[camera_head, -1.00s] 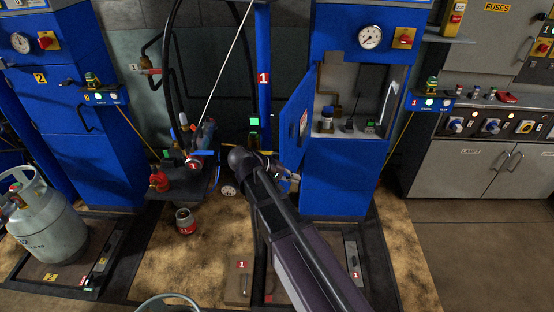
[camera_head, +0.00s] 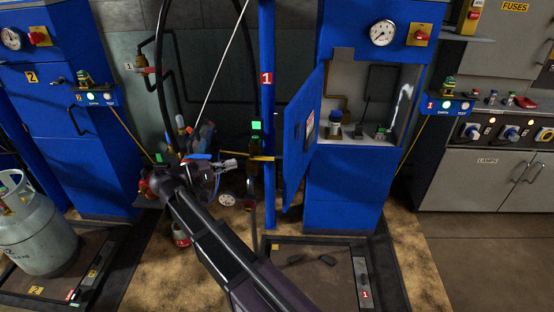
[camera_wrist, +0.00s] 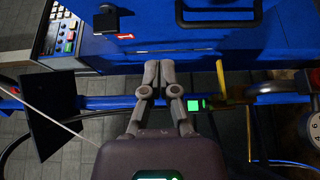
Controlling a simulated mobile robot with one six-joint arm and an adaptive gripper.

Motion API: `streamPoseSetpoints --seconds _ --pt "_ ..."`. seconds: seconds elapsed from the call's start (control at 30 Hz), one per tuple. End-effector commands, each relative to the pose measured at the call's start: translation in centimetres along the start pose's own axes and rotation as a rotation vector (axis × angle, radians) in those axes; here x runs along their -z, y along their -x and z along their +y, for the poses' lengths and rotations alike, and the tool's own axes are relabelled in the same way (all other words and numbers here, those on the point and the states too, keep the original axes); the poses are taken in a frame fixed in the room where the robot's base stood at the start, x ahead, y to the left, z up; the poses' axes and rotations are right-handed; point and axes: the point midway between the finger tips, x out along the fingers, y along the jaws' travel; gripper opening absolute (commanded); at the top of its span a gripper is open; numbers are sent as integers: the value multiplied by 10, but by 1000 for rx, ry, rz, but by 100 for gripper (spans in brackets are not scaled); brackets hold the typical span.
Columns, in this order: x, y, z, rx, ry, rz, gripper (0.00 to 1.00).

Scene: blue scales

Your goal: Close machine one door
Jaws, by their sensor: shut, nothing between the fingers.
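Machine one is the blue cabinet (camera_head: 345,200) right of centre in the head view, with a gauge on top and a red "1" label on its side box. Its blue door (camera_head: 302,145) stands open, swung out to the left. The lit compartment (camera_head: 350,95) is exposed, with small items inside. My gripper (camera_head: 232,163) is left of the door, apart from it, behind the blue post in picture terms to its left. In the wrist view its fingers (camera_wrist: 160,78) are shut and empty, below a blue panel (camera_wrist: 200,52) with a black handle. I cannot tell which panel that is.
A blue post (camera_head: 267,110) stands between my gripper and the door. A platform scale (camera_head: 310,262) lies before the cabinet. Hoses and fittings crowd the left of my gripper. A gas cylinder (camera_head: 35,235) stands at far left; grey cabinets (camera_head: 480,180) stand at right.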

Motion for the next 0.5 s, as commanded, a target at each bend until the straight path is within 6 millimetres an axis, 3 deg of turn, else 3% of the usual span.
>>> streamPoseSetpoints --seconds 0.27,0.5 --pt "0 -8 0 1 1 -6 0" --pt "-1 -28 0 2 1 -10 0"
